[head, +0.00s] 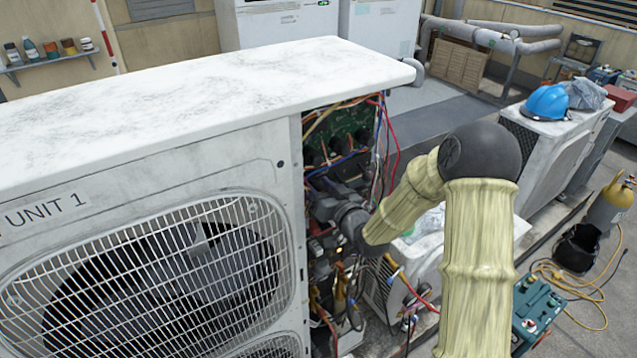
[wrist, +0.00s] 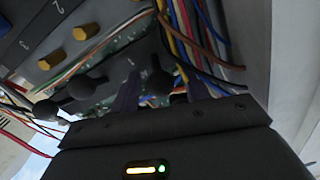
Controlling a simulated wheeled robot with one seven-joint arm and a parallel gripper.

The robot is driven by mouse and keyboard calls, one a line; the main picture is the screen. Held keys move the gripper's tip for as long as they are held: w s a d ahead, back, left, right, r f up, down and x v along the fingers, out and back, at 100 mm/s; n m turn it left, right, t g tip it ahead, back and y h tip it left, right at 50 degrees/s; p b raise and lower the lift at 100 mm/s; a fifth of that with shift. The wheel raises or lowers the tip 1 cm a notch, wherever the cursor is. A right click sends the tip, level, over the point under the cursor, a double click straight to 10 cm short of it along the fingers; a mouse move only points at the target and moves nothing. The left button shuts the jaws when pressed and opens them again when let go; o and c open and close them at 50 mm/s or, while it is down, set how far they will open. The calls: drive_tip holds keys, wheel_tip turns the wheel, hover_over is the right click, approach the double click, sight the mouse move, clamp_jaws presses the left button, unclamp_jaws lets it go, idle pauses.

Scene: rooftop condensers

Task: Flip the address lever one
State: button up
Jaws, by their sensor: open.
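In the wrist view, black ball-ended levers stand in front of a green circuit board. One lever (wrist: 158,82) is near the middle; another lever (wrist: 87,87) and a third lever (wrist: 46,110) are to its left. I cannot read for certain which is lever one. My gripper (wrist: 162,92) is open, its dark fingers on either side of the middle lever's ball. I cannot tell whether they touch it.
Coloured wires (wrist: 195,40) run close beside my gripper on the right.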

drive_tip(key=c, duration=0.9)
drive_tip(key=shift+c, duration=0.2)
drive_tip(key=shift+r, duration=0.15)
drive_tip(key=shift+w+a+r+g+h, duration=0.1)
drive_tip(key=shift+r+g+h, duration=0.15)
drive_tip(key=shift+g+h, duration=0.45)
drive_tip(key=o, duration=0.9)
drive_tip(key=shift+o, duration=0.2)
